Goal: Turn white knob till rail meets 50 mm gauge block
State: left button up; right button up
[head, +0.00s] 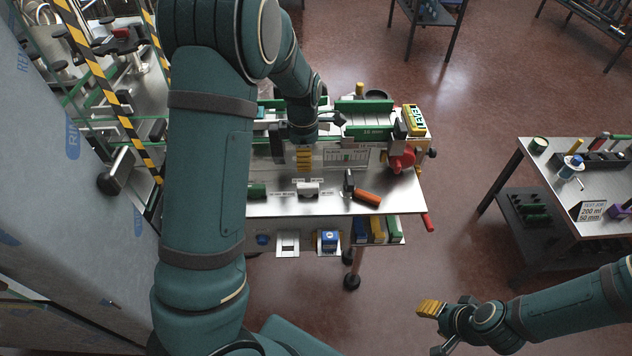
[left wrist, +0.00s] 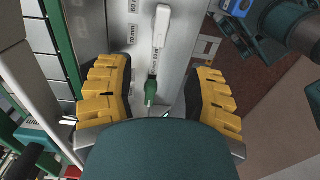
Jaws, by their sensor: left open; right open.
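My left gripper (head: 304,158) is open, pointing down over the front of the steel bench. In the left wrist view its yellow fingers (left wrist: 160,95) stand wide apart. A white handle-like piece (left wrist: 160,28) lies ahead of them, beside printed mm labels, and a small green piece (left wrist: 150,90) shows between the fingers. In the head view a white piece (head: 307,188) sits on the bench's front strip; I cannot tell whether it is the white knob. A green rail (head: 365,132) marked 16 mm runs behind. I cannot pick out the 50 mm block. My right gripper (head: 431,308) is open, away from the bench.
A red knob (head: 402,161) and a yellow level (head: 414,120) are at the bench's right end. An orange-handled tool (head: 367,197) lies on the bench. Coloured items, including a blue one (head: 329,239), sit below. Another table (head: 540,175) stands right, with open floor between.

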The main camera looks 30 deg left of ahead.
aim_at(306, 185)
pick_arm(q)
notch_tip(306, 185, down, 13)
jog(key=shift+r, duration=0.15)
dwell(0.4)
grip_shut()
